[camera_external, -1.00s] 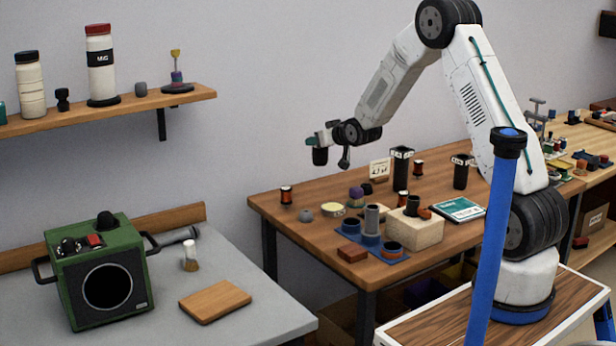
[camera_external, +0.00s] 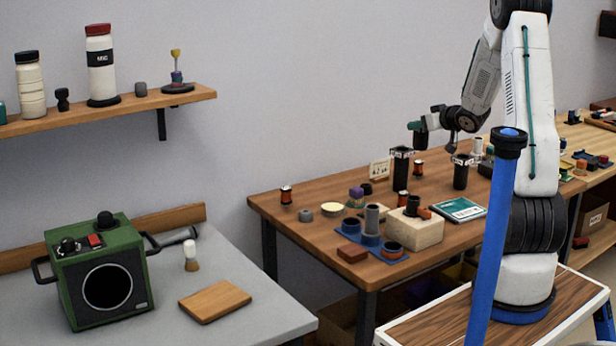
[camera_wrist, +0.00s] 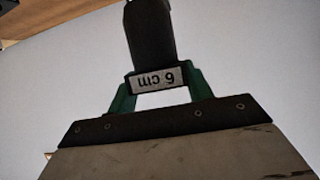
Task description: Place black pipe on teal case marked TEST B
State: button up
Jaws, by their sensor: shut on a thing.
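My gripper (camera_external: 424,132), with green fingers, is raised above the back of the brown table. It is shut on a black pipe (camera_external: 420,140), held off the surface. In the wrist view the black pipe (camera_wrist: 151,35) has a white label reading "6 cm", upside down, between the green fingers (camera_wrist: 158,80). The teal case (camera_external: 459,209) lies flat on the brown table, below and to the right of my gripper, with white areas on top; its marking is too small to read. Its top looks clear.
Two black upright tubes with white-marked tops (camera_external: 401,170) (camera_external: 461,172) stand behind the case. A pale block (camera_external: 413,234) with small parts is left of it. A blue tray (camera_external: 347,234) holds cylinders. A green speaker box (camera_external: 100,270) stands on the grey table.

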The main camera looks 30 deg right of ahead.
send_over(461, 210)
jog(key=f, duration=0.2)
jog(key=shift+w+f, duration=0.1)
jog(key=shift+f, duration=6.45)
jog(key=shift+f, duration=0.1)
jog(key=o, duration=1)
jog(key=shift+c, duration=0.2)
